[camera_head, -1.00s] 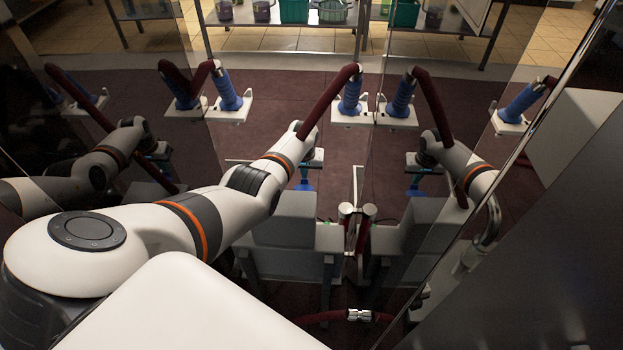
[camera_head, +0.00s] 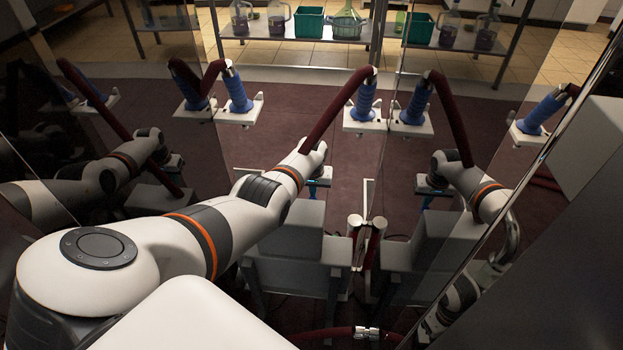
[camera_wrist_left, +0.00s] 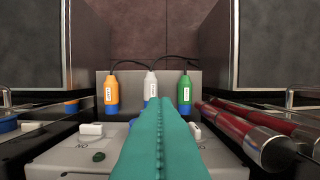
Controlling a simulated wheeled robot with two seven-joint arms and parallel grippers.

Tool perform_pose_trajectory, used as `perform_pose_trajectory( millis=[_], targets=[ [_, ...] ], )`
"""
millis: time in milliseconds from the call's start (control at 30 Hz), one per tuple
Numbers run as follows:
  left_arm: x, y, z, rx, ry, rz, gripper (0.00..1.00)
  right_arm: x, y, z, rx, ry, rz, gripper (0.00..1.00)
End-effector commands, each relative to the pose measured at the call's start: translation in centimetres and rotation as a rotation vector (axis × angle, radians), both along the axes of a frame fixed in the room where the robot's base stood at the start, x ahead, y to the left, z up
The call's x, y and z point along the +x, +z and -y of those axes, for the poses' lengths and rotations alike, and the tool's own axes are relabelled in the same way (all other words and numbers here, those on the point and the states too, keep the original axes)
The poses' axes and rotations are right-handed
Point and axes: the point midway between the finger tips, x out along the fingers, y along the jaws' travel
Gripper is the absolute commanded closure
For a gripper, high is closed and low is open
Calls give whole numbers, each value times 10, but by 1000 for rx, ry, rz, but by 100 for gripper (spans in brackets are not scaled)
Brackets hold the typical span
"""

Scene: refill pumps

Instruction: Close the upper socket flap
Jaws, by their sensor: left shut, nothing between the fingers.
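My left gripper (camera_wrist_left: 160,105) is shut and empty. Its two long teal fingers lie against each other and point forward in the left wrist view, over a pale grey panel (camera_wrist_left: 62,158). Three plugs stand in a row beyond the fingertips: orange (camera_wrist_left: 110,92), white (camera_wrist_left: 150,86) and green (camera_wrist_left: 184,94), the orange and green ones with blue lower parts. I cannot pick out the upper socket flap with certainty. My right gripper is not in view.
Dark red hoses with metal ends (camera_wrist_left: 262,145) lie right of the fingers. Grey boxes rise on both sides (camera_wrist_left: 32,48). Small white blocks (camera_wrist_left: 91,130) sit on the panel. In the head view, glass panes reflect the scene, and a shelf (camera_head: 335,38) stands at the back.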

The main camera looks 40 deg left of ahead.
Motion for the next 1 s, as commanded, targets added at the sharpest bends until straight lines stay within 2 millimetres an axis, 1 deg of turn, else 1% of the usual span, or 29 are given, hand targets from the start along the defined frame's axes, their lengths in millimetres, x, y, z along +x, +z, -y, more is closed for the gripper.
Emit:
perform_pose_trajectory(
  millis=[33, 167, 400, 600, 1000],
  targets=[
    [-2, -5, 1, -1, 0, -2, 100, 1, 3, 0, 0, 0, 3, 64],
    [-4, -11, 3, -1, 0, -1, 100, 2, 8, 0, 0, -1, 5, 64],
    [-10, -20, 6, 0, -1, -1, 100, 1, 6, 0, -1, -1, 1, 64],
    [-11, -22, 7, 0, 0, 0, 100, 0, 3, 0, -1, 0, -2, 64],
    [-11, -22, 7, 0, 0, 0, 100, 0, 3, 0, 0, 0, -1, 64]
  ],
)
